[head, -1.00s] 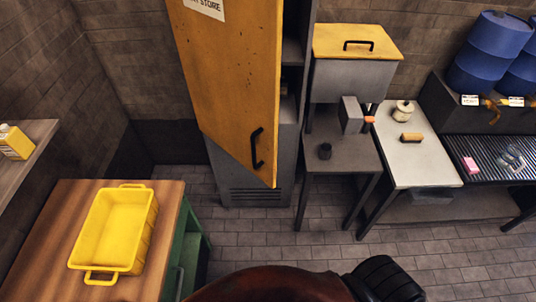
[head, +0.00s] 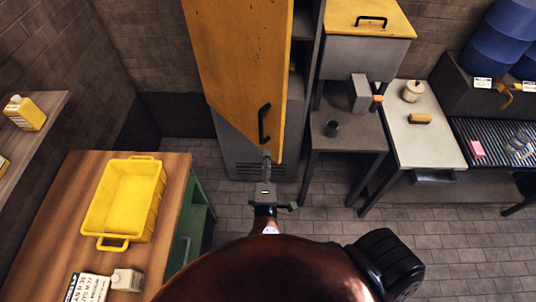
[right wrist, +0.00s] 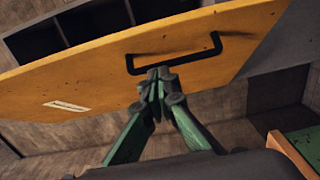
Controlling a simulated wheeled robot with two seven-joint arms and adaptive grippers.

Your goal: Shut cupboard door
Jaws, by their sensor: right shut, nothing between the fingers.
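The yellow cupboard door (head: 235,70) stands ajar in front of the grey cupboard (head: 305,60), with the dark interior showing at its right side. Its black bar handle (head: 264,123) is near the lower right edge; in the right wrist view the handle (right wrist: 175,52) lies across the door (right wrist: 80,75). My right gripper (head: 267,156) is shut and empty, its tips just below the handle in the head view. In the right wrist view the closed fingertips (right wrist: 160,74) are at the handle's near side; whether they touch door or handle I cannot tell. My left gripper is out of view.
A wooden-topped bench (head: 60,215) with a yellow tray (head: 88,215) stands at left. Tiled floor (head: 300,215) is clear before the cupboard.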

